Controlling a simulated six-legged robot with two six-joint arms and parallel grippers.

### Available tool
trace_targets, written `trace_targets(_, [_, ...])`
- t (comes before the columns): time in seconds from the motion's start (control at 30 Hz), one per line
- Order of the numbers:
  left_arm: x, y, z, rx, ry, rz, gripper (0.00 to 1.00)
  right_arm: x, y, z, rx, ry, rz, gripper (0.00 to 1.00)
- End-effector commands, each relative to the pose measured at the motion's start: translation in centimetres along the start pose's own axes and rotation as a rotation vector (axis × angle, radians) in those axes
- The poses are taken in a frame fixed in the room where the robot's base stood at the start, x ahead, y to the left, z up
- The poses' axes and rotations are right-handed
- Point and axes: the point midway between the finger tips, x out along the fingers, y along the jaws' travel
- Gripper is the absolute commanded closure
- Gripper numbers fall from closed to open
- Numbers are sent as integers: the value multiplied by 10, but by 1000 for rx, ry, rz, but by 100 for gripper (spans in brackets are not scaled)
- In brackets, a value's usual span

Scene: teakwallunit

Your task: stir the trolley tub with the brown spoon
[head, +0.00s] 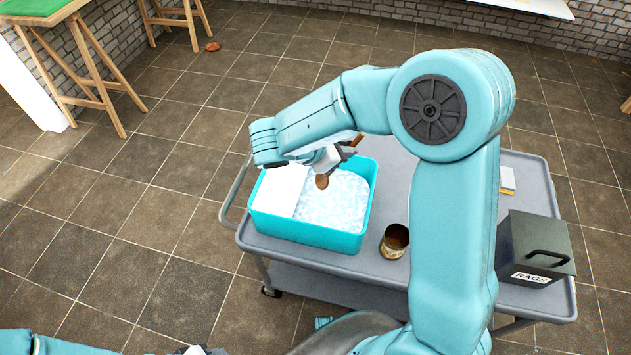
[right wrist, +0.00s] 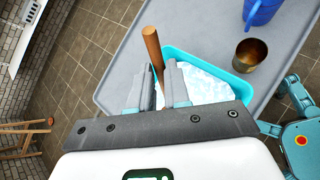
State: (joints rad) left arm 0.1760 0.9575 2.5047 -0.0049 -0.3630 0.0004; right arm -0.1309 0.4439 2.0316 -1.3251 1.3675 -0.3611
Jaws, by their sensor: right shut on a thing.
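My right gripper (head: 334,157) is shut on the brown spoon (head: 322,181) above the trolley tub. The spoon's handle (right wrist: 152,46) sticks up past the fingers (right wrist: 160,88) in the right wrist view. Its bowl points down and shows whole against the suds; I cannot tell whether it touches them. The turquoise tub (head: 312,235) holds white-blue foamy liquid (head: 340,200). A flat white piece (head: 279,194) covers its left part. The tub's rim (right wrist: 183,52) also shows in the right wrist view. My left gripper (head: 197,350) is barely in view at the bottom edge.
The grey trolley (head: 432,268) carries a brownish metal tin (head: 395,242) right of the tub and a dark RAGS box (head: 535,250) at the right end. A blue vessel (right wrist: 262,11) shows near the tin (right wrist: 249,56). A wooden stool (head: 95,85) stands far left.

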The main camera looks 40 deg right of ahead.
Motion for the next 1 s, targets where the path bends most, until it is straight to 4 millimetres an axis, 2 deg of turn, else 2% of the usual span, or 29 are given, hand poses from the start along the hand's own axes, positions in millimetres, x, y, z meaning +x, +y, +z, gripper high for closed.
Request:
trace_targets(0.33, [-4, 2, 0, 0, 0, 0, 57, -3, 2, 4, 1, 0, 1, 100])
trace_targets(0.77, [-39, 14, 1, 0, 0, 0, 57, -31, 14, 37, 1, 1, 1, 100])
trace_targets(1.0, [-38, 14, 1, 0, 0, 0, 57, -31, 14, 37, 1, 0, 0, 100])
